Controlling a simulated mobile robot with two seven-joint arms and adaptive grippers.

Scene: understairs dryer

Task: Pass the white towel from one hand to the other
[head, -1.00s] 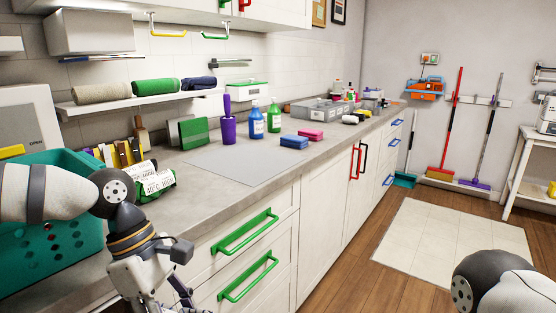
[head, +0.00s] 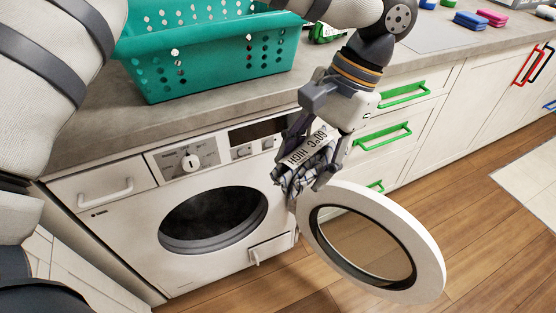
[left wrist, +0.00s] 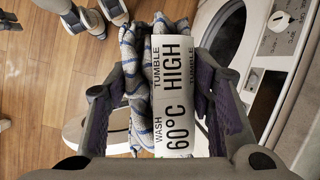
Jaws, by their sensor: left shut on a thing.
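The towel (head: 305,170) is a bunched white cloth with blue-grey stripes and a white label reading 60°C HIGH. My left gripper (head: 312,165) is shut on the towel and holds it in the air in front of the washer, above the open round door. In the left wrist view the towel (left wrist: 138,70) and its label (left wrist: 173,95) sit between the two fingers. The label covers part of the cloth. I do not see my right gripper in the head view.
The white front-loading washer (head: 120,235) has its round door (head: 432,250) swung open to the right. A teal basket (head: 210,65) stands on the counter (head: 110,120) above. A green-labelled bundle (head: 325,33) lies beside it. Drawers with green handles (head: 385,137) are to the right.

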